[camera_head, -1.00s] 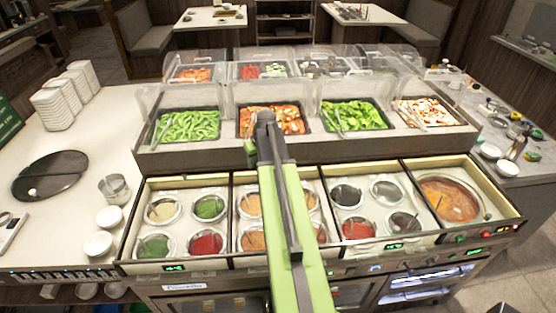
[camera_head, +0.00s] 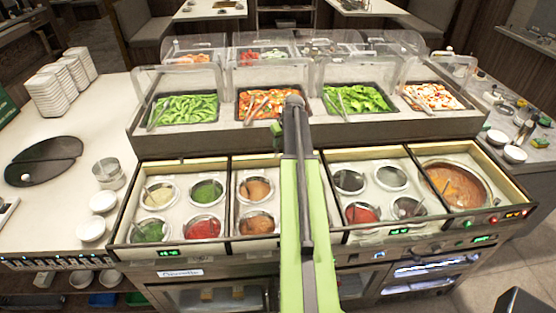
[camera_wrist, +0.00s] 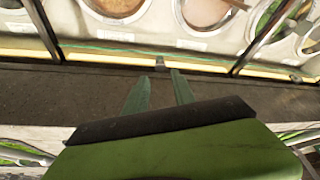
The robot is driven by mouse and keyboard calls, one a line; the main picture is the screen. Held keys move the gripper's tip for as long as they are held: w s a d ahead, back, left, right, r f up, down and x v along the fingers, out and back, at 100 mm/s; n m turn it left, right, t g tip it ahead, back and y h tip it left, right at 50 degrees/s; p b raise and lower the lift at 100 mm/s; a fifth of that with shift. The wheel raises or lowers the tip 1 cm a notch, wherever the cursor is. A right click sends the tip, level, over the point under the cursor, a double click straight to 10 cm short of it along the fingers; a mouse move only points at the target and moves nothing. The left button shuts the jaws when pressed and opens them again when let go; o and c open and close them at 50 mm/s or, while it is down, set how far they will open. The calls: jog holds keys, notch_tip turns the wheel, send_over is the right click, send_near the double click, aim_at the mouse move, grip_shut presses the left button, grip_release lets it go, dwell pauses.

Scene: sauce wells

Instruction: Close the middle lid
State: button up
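Sauce wells in a row of framed sections stand at the front, and none shows a solid lid over it in the head view. The second section (camera_head: 235,210) shows orange-brown sauces (camera_head: 258,188), and my arm hides its right side. I cannot make out the middle lid clearly. In the wrist view a small grey tab (camera_wrist: 158,62) sits on the pale rear rim of a wells section, just beyond my fingertips. My gripper (camera_wrist: 160,75) has its two green fingers apart, with nothing between them, over a dark ledge (camera_wrist: 250,95). In the head view my arm mostly hides it.
Behind the wells, a raised grey counter (camera_head: 400,126) holds food trays (camera_head: 183,108) with clear covers (camera_head: 180,80) above them. A soup pot (camera_head: 455,185) is at right.

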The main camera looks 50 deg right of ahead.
aim_at(277, 151)
jog(key=b+x, duration=0.6)
jog(key=x, duration=0.2)
jog(key=shift+s, duration=0.1)
jog(key=shift+r, duration=0.1)
grip_shut()
dwell(0.9)
